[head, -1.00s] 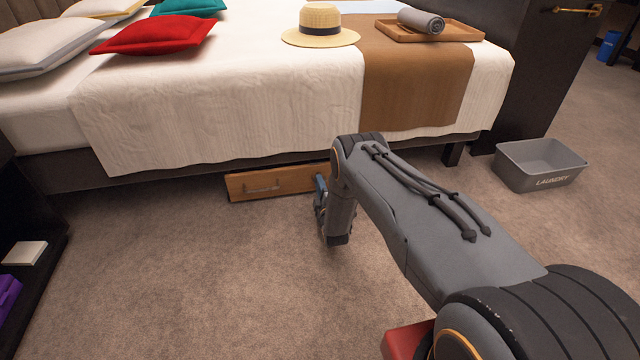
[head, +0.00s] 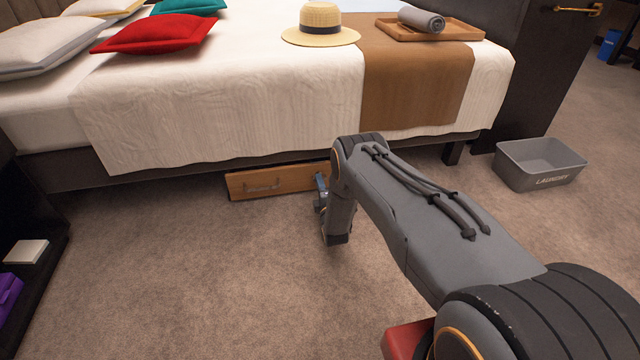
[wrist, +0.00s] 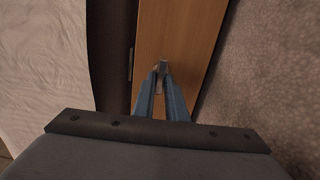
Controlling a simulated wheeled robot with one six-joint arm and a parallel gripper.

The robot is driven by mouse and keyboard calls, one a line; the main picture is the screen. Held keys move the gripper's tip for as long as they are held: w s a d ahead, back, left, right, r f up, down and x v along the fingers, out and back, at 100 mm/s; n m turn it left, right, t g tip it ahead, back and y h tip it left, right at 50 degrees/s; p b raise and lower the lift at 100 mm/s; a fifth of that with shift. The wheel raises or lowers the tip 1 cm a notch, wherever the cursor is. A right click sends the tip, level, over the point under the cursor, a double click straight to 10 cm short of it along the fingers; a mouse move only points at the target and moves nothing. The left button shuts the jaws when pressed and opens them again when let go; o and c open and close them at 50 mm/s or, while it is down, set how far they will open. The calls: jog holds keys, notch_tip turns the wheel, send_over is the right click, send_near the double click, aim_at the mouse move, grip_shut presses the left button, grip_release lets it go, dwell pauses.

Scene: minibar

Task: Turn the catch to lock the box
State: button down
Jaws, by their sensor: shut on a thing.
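The box (head: 262,184) is a wooden drawer-like box with a handle on its front, low under the bed's edge. Its wooden front also fills the middle of the wrist view (wrist: 182,30). The catch (wrist: 163,66) is a small metal piece on that front. My gripper (wrist: 160,72) has its two blue fingers closed together on the catch. In the head view my gripper (head: 320,190) is at the right end of the box, mostly hidden by my arm.
The bed (head: 220,130) overhangs the box, with a white cover hanging down. A grey laundry bin (head: 540,168) stands on the carpet at the right. A dark shelf unit with a purple item (head: 8,290) is at the left. The carpet in front is clear.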

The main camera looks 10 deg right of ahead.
jog(key=c, duration=1.8)
grip_release()
jog(key=s+p, duration=0.3)
jog(key=s, duration=0.5)
jog(key=shift+p, duration=0.35)
jog(key=shift+w, duration=0.1)
